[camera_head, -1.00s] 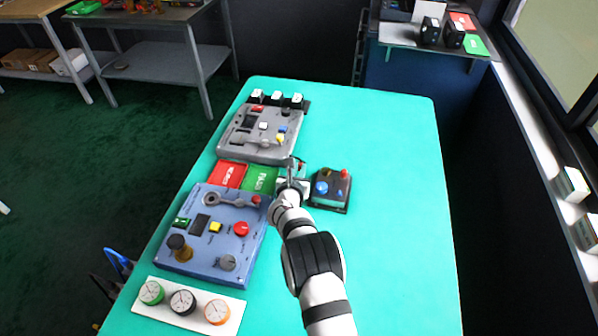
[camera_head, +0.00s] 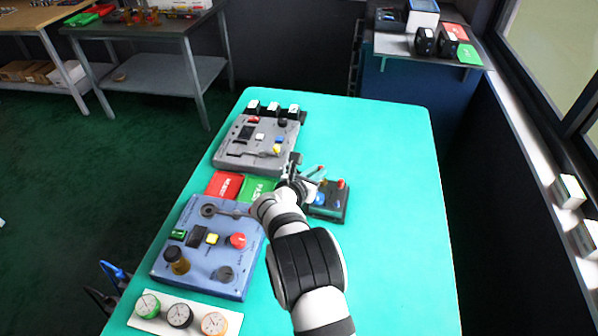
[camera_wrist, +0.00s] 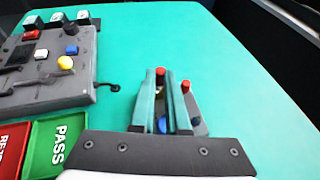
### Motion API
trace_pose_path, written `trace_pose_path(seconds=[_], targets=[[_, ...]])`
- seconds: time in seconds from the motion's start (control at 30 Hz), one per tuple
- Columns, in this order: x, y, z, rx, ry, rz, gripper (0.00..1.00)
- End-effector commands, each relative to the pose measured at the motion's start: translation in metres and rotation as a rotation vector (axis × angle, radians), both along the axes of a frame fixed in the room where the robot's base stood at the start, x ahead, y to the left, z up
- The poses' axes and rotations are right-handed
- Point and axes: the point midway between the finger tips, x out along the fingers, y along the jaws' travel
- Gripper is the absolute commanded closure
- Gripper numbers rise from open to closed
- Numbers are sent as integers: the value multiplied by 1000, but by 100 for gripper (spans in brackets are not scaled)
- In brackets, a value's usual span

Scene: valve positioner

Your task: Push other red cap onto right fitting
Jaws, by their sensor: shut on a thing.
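My gripper (camera_head: 318,172) is closed on a small red cap (camera_wrist: 160,71), which shows between the fingertips in the wrist view. The fingers are teal and reach over the left part of the small dark valve device (camera_head: 333,214). A second red cap (camera_head: 341,184) is on the device, right of the fingers; it also shows in the wrist view (camera_wrist: 187,86). A blue part (camera_head: 320,199) of the device is partly behind the gripper, and it shows between the fingers in the wrist view (camera_wrist: 163,125). The fingers hide much of the device and its fittings.
A grey panel (camera_head: 230,158) stands at the far left, a blue panel (camera_head: 210,272) at the near left. A red mat (camera_head: 224,184) and a green PASS mat (camera_head: 258,188) lie between them. Round gauges lie on a white plate (camera_head: 228,325). The teal table is clear at right.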

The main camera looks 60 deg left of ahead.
Motion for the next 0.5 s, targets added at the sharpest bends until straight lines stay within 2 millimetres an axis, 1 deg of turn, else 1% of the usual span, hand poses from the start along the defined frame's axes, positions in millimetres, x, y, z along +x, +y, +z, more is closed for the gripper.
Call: trace_pose_path(seconds=[0.03, 0.1, 0.2, 0.27, 0.33, 0.5], targets=[[1, -15, 6, 1, 1, -67, 100], [1, -38, 11, 0, 1, -165, 100], [1, -60, 14, -1, 1, -254, 100], [0, -66, 13, -1, 1, -279, 100], [0, -68, 8, -3, 1, -287, 100], [0, -68, -12, -3, 1, -284, 100]])
